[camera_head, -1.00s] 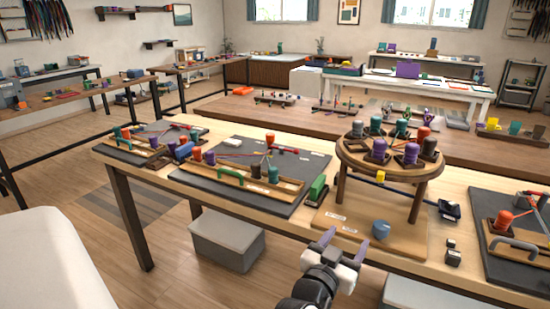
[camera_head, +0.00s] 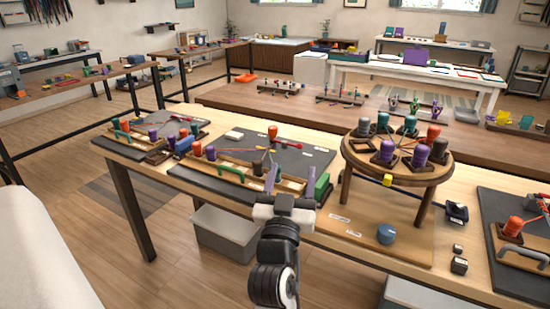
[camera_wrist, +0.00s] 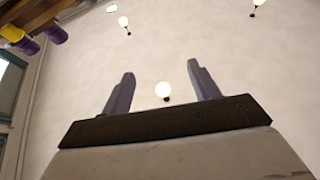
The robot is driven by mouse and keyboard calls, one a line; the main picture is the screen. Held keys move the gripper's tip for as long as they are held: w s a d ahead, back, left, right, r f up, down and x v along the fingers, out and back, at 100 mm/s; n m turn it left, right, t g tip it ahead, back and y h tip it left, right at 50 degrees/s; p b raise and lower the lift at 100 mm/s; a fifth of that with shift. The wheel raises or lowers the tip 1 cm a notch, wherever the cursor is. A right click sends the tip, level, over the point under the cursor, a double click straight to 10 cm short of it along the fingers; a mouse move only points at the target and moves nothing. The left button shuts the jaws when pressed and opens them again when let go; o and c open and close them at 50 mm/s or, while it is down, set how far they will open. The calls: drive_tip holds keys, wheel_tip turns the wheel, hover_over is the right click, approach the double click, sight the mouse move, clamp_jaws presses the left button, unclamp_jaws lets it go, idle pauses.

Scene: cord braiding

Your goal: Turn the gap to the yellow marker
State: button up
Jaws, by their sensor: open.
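The round wooden braiding stand (camera_head: 345,152) is on the table, right of my gripper. One holder at the left front (camera_head: 362,145) looks empty, a gap in the ring. The yellow marker (camera_head: 387,181) is below the front edge of the top, right of the gap. In the wrist view, a yellow piece (camera_wrist: 12,32) shows at the upper left, partly cut off. My gripper (camera_head: 290,181) is open and empty, left of the stand and apart from it.
A grey mat (camera_head: 300,158) with a bobbin board and a green block (camera_head: 322,188) lies behind my gripper. A blue round object (camera_head: 386,233) sits on the stand's base board (camera_head: 355,225). Small dark blocks (camera_head: 459,265) and another board stand to the right.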

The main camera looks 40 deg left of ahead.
drive_tip(key=shift+s+a+r+n+y, duration=0.3)
drive_tip(key=shift+a+r+y, duration=0.2)
drive_tip(key=shift+r, duration=0.2)
drive_tip(key=shift+s+a+r+n+y, duration=0.2)
drive_tip(key=shift+s+a+r+y, duration=0.1)
drive_tip(key=shift+a+r+y, duration=0.25)
drive_tip(key=shift+r, duration=0.1)
